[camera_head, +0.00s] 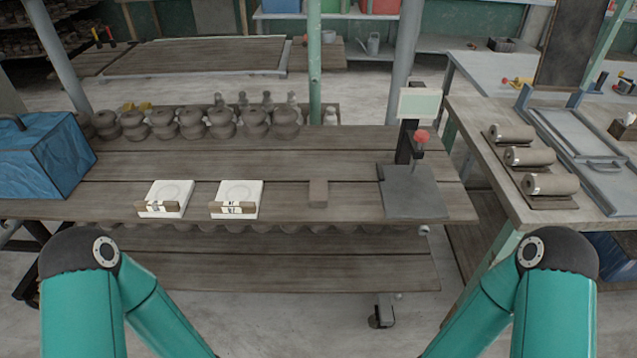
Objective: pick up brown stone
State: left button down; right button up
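A small brown block (318,193), which looks like the brown stone, lies on the wooden table (290,207) right of centre, between a white square piece and a grey plate. No gripper touches it. Two teal arms of mine show at the bottom left and bottom right. Their grippers are outside the picture, so I cannot see whether they are open or shut.
Two white square pieces (178,190) (248,187) with brown strips lie left of the block. A grey stand (415,190) with a red knob is on its right. Dark rounded pots (221,122) line the back; a blue box (45,155) stands far left. Rolls (530,157) lie on the right table.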

aim_at(318, 187)
jog(key=z, duration=0.05)
jog(key=i, duration=0.65)
jog(key=u, duration=0.2)
jog(key=k, duration=0.85)
jog(key=i, duration=0.95)
jog(key=z, duration=1.05)
